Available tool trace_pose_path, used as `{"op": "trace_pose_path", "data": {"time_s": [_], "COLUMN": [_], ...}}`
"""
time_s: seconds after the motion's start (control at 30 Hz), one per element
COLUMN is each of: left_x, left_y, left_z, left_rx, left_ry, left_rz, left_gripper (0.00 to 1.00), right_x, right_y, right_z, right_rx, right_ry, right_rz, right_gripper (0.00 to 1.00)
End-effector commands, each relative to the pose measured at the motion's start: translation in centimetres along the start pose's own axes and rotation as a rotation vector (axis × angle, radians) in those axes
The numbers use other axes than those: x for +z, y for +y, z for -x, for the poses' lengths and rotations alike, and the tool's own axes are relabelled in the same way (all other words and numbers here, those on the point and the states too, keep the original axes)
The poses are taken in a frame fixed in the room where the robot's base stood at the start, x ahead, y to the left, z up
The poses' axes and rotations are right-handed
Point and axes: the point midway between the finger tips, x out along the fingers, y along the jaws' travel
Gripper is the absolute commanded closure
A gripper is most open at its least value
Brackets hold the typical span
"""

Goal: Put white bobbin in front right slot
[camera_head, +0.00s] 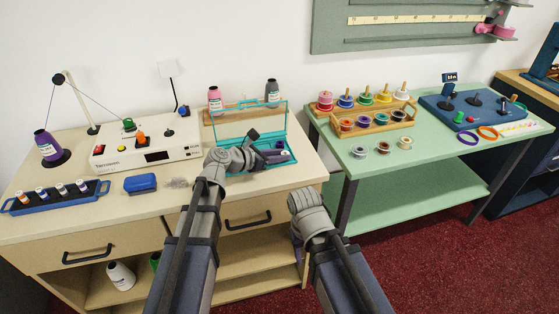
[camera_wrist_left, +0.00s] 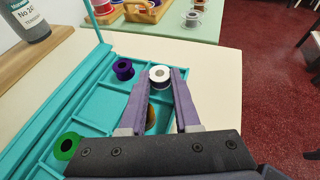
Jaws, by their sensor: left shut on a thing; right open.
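A teal sectioned case (camera_head: 229,168) with its lid raised stands on the wooden counter. My left gripper (camera_head: 283,155) reaches over its right part. In the left wrist view, the gripper (camera_wrist_left: 162,82) is shut on the white bobbin (camera_wrist_left: 160,73), held between the purple fingertips. The bobbin is over or in the slots at the far end; its exact height is unclear. A purple bobbin (camera_wrist_left: 123,68) sits in the neighbouring slot, and a green bobbin (camera_wrist_left: 66,146) sits nearer. The slot floor below the white bobbin is partly hidden. My right gripper (camera_head: 297,243) is open and empty, in front of the counter.
A green table (camera_head: 400,165) with bobbin stands is at right.

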Motion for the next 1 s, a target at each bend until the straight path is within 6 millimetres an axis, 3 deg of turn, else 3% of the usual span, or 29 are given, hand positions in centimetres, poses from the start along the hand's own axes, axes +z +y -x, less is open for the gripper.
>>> {"op": "trace_pose_path", "data": {"time_s": [0.33, 0.37, 0.43, 0.8, 1.0], "left_x": [-0.3, -0.1, -0.1, 0.3, 0.5], "left_y": [0.0, 0.0, 0.0, 0.1, -0.1], "left_z": [-0.1, -0.1, -0.1, 0.1, 3.6], "left_rx": [0.000, 0.000, 0.000, 0.001, 0.004], "left_ry": [0.000, 0.000, 0.000, -0.001, 0.000], "left_rz": [0.000, 0.000, 0.000, 0.000, 0.002], "left_gripper": [1.00, 0.66, 0.58, 0.57, 0.57], "right_x": [0.0, 0.0, 0.0, 0.0, 0.1], "right_y": [0.0, 0.0, 0.0, 0.0, 0.2], "right_z": [-0.3, -0.2, -0.1, 0.4, 1.8], "right_rx": [0.000, 0.000, 0.000, 0.000, 0.000], "right_ry": [0.000, 0.000, 0.000, 0.000, 0.000], "right_rz": [0.000, 0.000, 0.000, 0.000, 0.000], "right_gripper": [0.50, 0.50, 0.50, 0.50, 0.50]}}
